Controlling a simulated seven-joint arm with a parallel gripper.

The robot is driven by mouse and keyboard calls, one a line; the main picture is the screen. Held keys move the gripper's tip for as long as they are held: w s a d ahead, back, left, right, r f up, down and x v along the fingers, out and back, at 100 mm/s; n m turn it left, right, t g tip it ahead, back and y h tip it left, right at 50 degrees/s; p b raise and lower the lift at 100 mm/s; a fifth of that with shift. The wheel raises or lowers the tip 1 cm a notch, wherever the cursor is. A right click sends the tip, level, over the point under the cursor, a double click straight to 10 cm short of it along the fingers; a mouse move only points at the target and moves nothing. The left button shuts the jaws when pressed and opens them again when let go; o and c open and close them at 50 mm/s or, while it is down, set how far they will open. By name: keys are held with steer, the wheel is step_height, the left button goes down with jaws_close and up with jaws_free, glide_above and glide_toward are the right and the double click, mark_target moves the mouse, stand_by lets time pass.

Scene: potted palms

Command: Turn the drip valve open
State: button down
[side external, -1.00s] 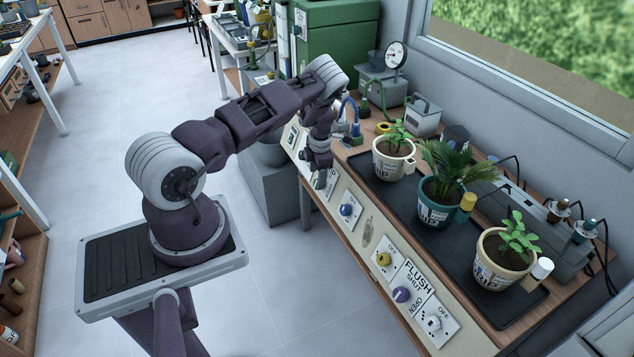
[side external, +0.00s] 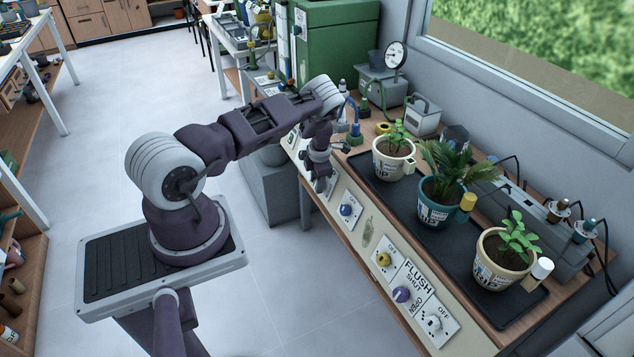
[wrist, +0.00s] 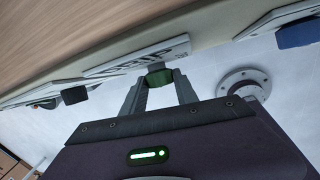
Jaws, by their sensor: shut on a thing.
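My gripper (wrist: 160,88) is shut on a dark green knob (wrist: 158,75) in the wrist view, with one finger on each side of it. The knob sits in front of a white label plate (wrist: 112,66) on the bench's front panel. The knob's turn angle is hard to tell. In the side view my gripper (side external: 321,183) is at the panel, left of the blue knob (side external: 346,210), and my wrist hides the green knob.
Potted plants stand on a black tray (side external: 385,203) on the bench above. Clear floor (side external: 255,290) lies in front of the panel.

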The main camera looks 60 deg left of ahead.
steer(key=shift+d+f+m+t+y, duration=0.15)
steer(key=shift+m+y, duration=0.2)
steer(key=shift+y, duration=0.5)
steer(key=shift+d+r+m+t+y, duration=0.1)
steer(key=shift+m+y, duration=0.2)
steer(key=shift+y, duration=0.6)
steer(key=shift+d+f+m+t+y, duration=0.15)
steer(key=shift+m+y, duration=0.2)
steer(key=shift+y, duration=0.5)
steer(key=shift+a, duration=0.1)
steer(key=c, duration=0.9)
jaws_free()
steer(key=shift+c, duration=0.2)
steer(key=shift+r, duration=0.15)
steer(key=v, duration=0.7)
